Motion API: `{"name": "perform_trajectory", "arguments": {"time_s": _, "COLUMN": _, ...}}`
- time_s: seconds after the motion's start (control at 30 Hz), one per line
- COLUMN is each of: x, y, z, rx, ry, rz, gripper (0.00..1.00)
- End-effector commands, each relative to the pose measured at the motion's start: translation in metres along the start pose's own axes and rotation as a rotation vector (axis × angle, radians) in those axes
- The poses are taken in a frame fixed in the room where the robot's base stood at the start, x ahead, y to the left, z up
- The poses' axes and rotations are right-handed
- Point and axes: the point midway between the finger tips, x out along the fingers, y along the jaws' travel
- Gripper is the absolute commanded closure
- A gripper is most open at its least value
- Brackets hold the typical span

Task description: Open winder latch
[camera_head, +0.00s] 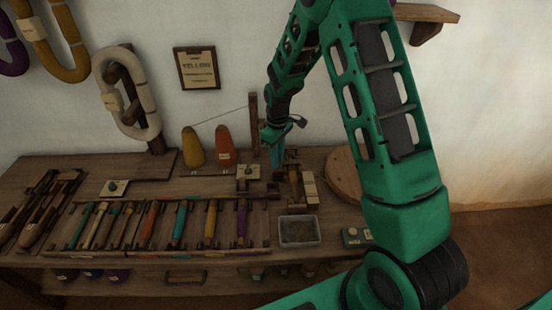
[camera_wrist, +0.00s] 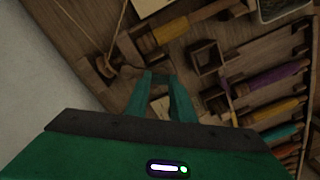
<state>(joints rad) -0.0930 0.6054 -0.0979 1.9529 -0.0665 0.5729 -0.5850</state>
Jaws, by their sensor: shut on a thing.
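The wooden winder (camera_head: 293,178) stands on the bench at the right, with a yellow bobbin on it. In the wrist view the winder (camera_wrist: 190,32) runs across the top, its wooden end parts (camera_wrist: 103,68) to the left of my fingers. My gripper (camera_head: 274,162) points down beside the winder, close to the bench top.
A rack of colored bobbins (camera_head: 180,223) lies left of the winder. A grey tray (camera_head: 299,231) stands in front of it, and a round wooden disc (camera_head: 343,172) is to its right. Yellow (camera_head: 193,147) and orange (camera_head: 225,146) yarn cones stand behind, near a wooden post (camera_head: 253,125).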

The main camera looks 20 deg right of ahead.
Motion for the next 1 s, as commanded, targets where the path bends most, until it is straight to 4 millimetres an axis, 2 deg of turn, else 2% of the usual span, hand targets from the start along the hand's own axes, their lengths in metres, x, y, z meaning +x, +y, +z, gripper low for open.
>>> {"name": "perform_trajectory", "arguments": {"time_s": 0.5, "x": -0.0011, "y": 0.0005, "z": -0.0020, "rx": -0.447, "ry": 0.004, "rz": 0.003, "gripper": 1.00}}
{"name": "perform_trajectory", "arguments": {"time_s": 0.7, "x": -0.0012, "y": 0.0006, "z": -0.0023, "rx": -0.556, "ry": 0.004, "rz": 0.004, "gripper": 1.00}}
{"name": "perform_trajectory", "arguments": {"time_s": 1.0, "x": -0.0013, "y": 0.0012, "z": -0.0024, "rx": -0.631, "ry": 0.004, "rz": 0.005, "gripper": 1.00}}
